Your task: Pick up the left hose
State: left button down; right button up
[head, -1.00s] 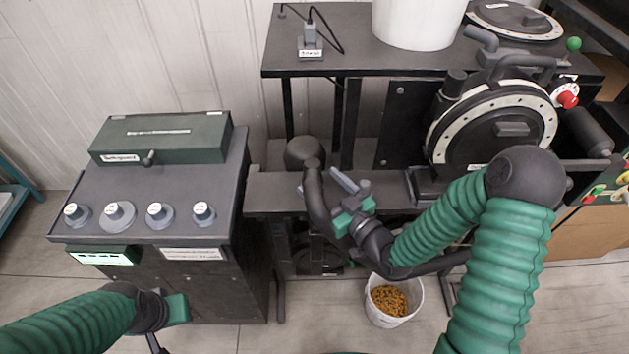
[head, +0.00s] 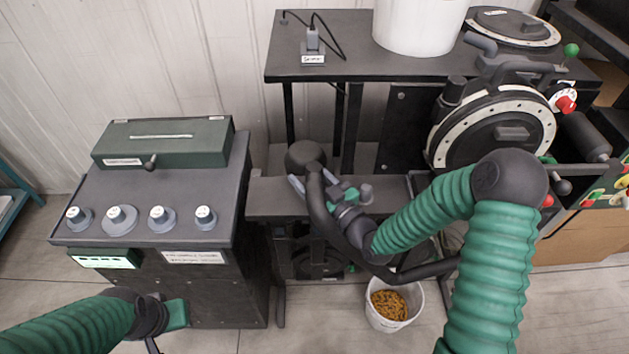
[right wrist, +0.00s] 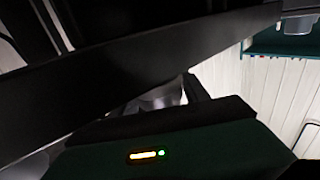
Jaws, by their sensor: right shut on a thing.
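The left hose (head: 318,212) is a thick black tube. It runs down from a round dark end piece (head: 305,155) at the machine's front shelf and curves right past the bucket. My right gripper (head: 313,182) is shut on the hose's upper part, with one grey finger on each side of it. In the right wrist view a broad dark band (right wrist: 150,75) crosses close to the camera, most likely the hose; the fingertips are not clear there. My left gripper (head: 172,315) is low at the left, far from the hose, and its fingers are mostly out of frame.
A white bucket (head: 417,297) with orange-brown seed stands on the floor below the hose. The seed machine's round drum (head: 493,132) is at the right. A dark control cabinet (head: 160,195) with knobs stands at the left. A black table (head: 350,60) holds a white container (head: 418,25).

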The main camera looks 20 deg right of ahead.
jog(key=shift+a, duration=0.15)
grip_shut()
jog(key=shift+r, duration=0.1)
